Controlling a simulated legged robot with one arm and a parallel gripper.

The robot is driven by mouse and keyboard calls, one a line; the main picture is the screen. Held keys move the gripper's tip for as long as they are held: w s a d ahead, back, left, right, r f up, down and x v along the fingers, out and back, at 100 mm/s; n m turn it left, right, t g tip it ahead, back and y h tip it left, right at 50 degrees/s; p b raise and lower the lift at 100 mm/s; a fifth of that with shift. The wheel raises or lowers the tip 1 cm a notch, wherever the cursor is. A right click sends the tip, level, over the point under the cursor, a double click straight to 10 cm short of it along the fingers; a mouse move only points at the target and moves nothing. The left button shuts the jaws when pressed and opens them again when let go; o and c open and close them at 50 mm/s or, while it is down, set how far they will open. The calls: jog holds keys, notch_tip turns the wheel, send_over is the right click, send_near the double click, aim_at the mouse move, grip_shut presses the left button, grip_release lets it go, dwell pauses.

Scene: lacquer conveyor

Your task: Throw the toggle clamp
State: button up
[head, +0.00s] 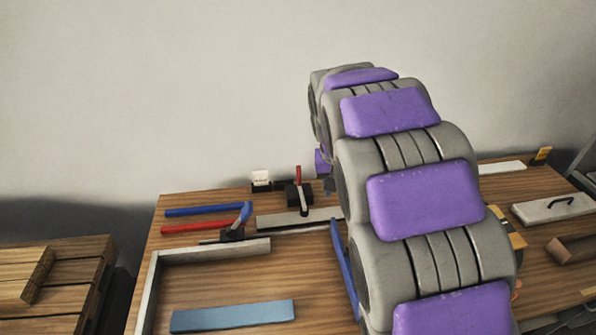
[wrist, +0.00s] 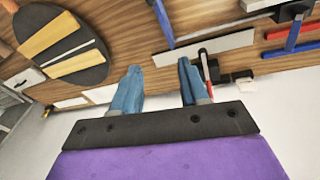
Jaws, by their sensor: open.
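A clamp with an upright red handle (head: 298,176) on a black base stands at the back of the bench, beside a grey bar (head: 265,221). A second clamp with a blue handle (head: 245,212) stands nearer, at the corner of a grey frame. I cannot tell by name which is the toggle clamp. In the wrist view my gripper (wrist: 158,66) has its two blue fingers apart with nothing held between them. The red handle (wrist: 205,64) shows just right of the right finger; I cannot tell if they touch. My arm hides most of the gripper in the head view.
A red bar (head: 193,227) and a blue bar (head: 203,210) lie at the left back. A light blue block (head: 232,315) lies in front. A round dark board (wrist: 42,18) with yellow strips shows in the wrist view. A handled white board (head: 550,208) lies right.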

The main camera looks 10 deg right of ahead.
jog(key=w+f+t+p, duration=0.1)
jog(key=w+f, duration=0.1)
jog(key=w, duration=0.9)
jog(key=t+p, duration=0.2)
send_near(299, 174)
jog(key=shift+y, duration=0.3)
jog(key=b+x, duration=0.1)
jog(key=x, duration=0.3)
jog(key=b+x, duration=0.1)
jog(key=x, duration=0.3)
jog(key=w+b+x, duration=0.1)
jog(key=x, duration=0.3)
jog(key=shift+d+r, duration=0.2)
jog(key=shift+d, duration=0.05)
grip_shut()
